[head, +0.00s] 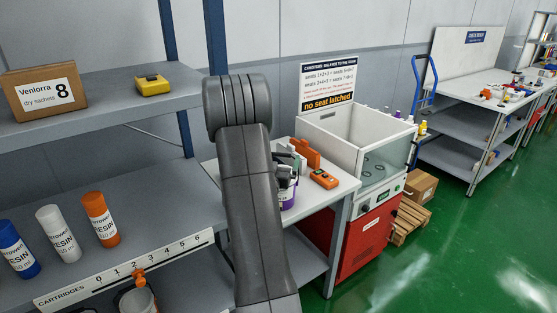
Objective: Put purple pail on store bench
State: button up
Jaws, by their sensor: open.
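A purple pail (289,203) with a white label stands on a small pale table (337,189) behind my arm. My arm hides its left part. My gripper (287,165) is at the pail's upper part, its dark fingers partly hidden by my arm. It is open; I cannot tell whether it touches the pail. No bench is clearly readable as the store bench. A far white bench (452,85) at upper right has a blue sign too small to read surely.
An orange handheld device (324,179) and an orange block (307,153) are close beside the pail. A red-based machine (362,240) adjoins the table. A shelf with resin cartridges (101,219) is at left.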

jog(key=b+v, duration=0.2)
jog(key=v, duration=0.9)
jog(key=shift+s+b, duration=0.2)
jog(key=shift+b, duration=0.15)
